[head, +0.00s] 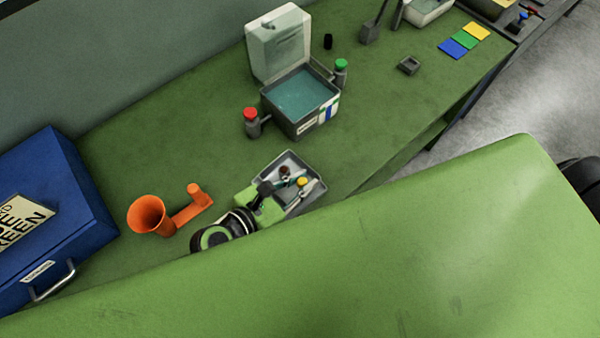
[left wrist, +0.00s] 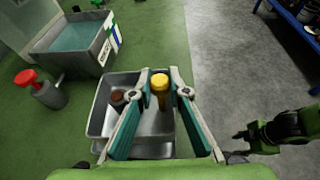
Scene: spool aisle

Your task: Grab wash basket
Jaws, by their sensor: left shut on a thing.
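A grey open tray (head: 316,167), which looks like the wash basket, is on the green bench top in the head view. It also shows in the left wrist view (left wrist: 102,107). A yellow-topped post (left wrist: 159,82) and a brown-topped piece (left wrist: 118,97) stand in it. My left gripper (head: 288,180) is over the tray. In the left wrist view its two fingers (left wrist: 160,84) close on the yellow-topped post from both sides. I cannot tell whether the post is part of the tray. My right gripper (left wrist: 255,136) hangs to the right over the floor, its jaw state unclear.
An open-lidded washer tank (head: 312,115) with blue liquid stands behind the tray, between a red-topped bottle (head: 252,122) and a green-topped bottle (head: 341,72). An orange funnel (head: 150,215) and a blue box (head: 50,215) are at left.

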